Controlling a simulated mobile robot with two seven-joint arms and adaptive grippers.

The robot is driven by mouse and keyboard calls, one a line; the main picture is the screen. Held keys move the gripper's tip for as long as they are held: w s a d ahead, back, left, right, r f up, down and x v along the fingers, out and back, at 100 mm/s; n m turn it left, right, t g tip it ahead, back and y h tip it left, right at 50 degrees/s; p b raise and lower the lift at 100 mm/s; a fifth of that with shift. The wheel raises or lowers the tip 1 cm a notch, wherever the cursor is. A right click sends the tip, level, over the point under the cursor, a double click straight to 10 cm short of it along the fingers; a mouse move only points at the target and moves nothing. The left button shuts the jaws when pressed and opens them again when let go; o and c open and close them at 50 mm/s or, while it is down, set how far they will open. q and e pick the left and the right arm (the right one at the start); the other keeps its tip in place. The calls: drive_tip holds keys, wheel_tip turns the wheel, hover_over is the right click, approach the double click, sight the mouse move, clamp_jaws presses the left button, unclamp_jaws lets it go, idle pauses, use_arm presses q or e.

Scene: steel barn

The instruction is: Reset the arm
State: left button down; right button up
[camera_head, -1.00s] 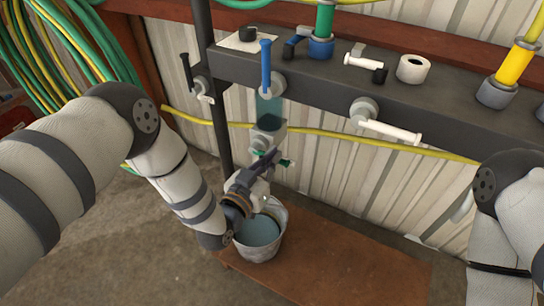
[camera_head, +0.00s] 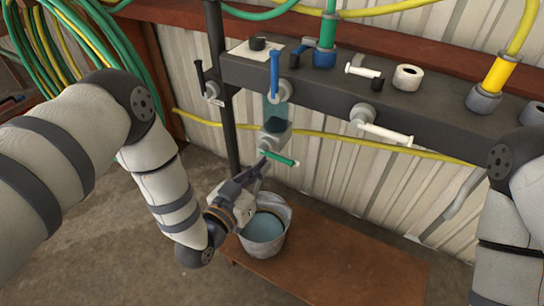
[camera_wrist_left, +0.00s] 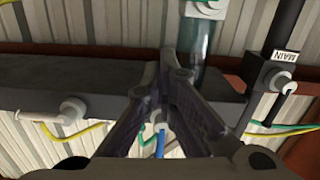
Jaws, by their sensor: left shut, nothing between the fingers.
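My left arm comes in from the left in the head view. My left gripper (camera_head: 260,170) is shut and empty, its fingertips close below the green-handled valve (camera_head: 280,158) under the clear sight tube. In the left wrist view the shut fingers (camera_wrist_left: 160,75) show against the dark manifold bar, with a blue lever (camera_wrist_left: 161,140) behind them. My right arm (camera_head: 505,220) shows at the right edge of the head view; its gripper is out of the picture.
A metal bucket of bluish water (camera_head: 264,232) stands on a low wooden bench (camera_head: 345,268) just below my left gripper. The dark manifold (camera_head: 330,90) carries a blue lever (camera_head: 275,72), white levers (camera_head: 385,132) and hoses. Coiled hoses (camera_head: 85,45) hang at the left.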

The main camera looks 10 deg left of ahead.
use_arm(q)
drive_tip(key=shift+v, duration=1.2)
drive_tip(key=s+a+f+n+g+y, duration=0.1)
drive_tip(key=s+a+f+g+y, duration=0.3)
drive_tip(key=s+f+g, duration=0.9)
drive_tip(key=s+a+n+g+y, duration=0.1)
drive_tip(key=s+a+g, duration=0.2)
drive_tip(key=s, duration=1)
drive_tip(key=s+a+n+g+y, duration=0.1)
drive_tip(key=s+a+g, duration=0.2)
drive_tip(key=s, duration=1)
drive_tip(key=shift+s+a, duration=0.3)
drive_tip(key=shift+a, duration=0.45)
drive_tip(key=shift+w+f, duration=0.1)
